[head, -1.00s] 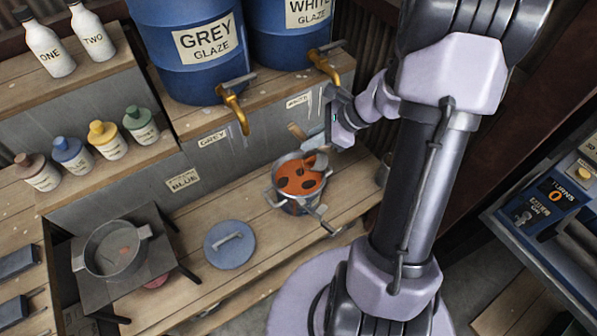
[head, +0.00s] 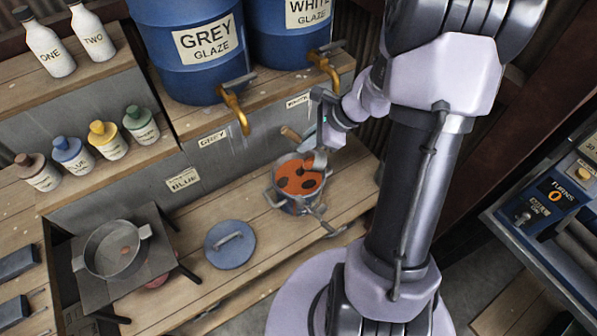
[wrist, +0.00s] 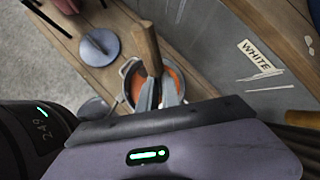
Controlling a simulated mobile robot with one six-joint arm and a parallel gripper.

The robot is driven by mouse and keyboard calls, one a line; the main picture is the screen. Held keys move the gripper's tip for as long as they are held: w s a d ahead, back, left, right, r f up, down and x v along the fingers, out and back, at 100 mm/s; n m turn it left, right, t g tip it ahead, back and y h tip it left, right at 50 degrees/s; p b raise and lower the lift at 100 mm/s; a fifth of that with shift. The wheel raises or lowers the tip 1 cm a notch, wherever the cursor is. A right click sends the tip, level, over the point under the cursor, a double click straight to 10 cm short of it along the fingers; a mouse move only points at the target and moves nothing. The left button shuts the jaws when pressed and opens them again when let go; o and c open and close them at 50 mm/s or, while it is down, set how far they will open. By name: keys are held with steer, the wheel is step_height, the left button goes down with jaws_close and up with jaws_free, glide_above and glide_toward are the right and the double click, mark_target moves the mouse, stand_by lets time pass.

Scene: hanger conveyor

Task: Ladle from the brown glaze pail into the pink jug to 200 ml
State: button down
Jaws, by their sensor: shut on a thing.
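The metal pail (head: 285,199) stands on the lower bench, holding orange-brown glaze (head: 299,178) with dark patches; it also shows in the wrist view (wrist: 126,72). My gripper (head: 316,160) is above the pail's back right rim. In the wrist view, my gripper (wrist: 159,93) is shut on a tool with a wooden handle (wrist: 147,45), apparently the ladle. The handle (head: 290,133) pokes out behind the pail in the head view. The ladle's bowl is hidden. I cannot make out the jug; only a pinkish shape (head: 158,282) shows under the stand.
A grey pot (head: 116,262) sits on a dark stand to the left. A blue-grey lid (head: 230,244) lies between it and the pail. Blue drums (head: 186,50) with brass taps (head: 235,105) are behind. A control panel (head: 550,205) is at right. Bench planks before the lid are clear.

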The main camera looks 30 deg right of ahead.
steer(key=shift+a, duration=0.1)
steer(key=shift+w+a+f+h, duration=0.2)
steer(key=shift+a+h, duration=0.25)
steer(key=shift+h, duration=0.15)
stand_by(0.9)
steer(key=shift+w+a+f+g+h+p, duration=0.1)
steer(key=shift+a+f+g+h+p, duration=0.15)
steer(key=shift+a+p, duration=0.2)
steer(key=shift+w+h, duration=0.1)
steer(key=shift+h, duration=0.15)
steer(key=shift+a, duration=0.15)
steer(key=shift+w+a+f+n+g+h+p, duration=0.15)
steer(key=shift+a+f+n+g+h+p, duration=0.25)
steer(key=shift+p, duration=0.4)
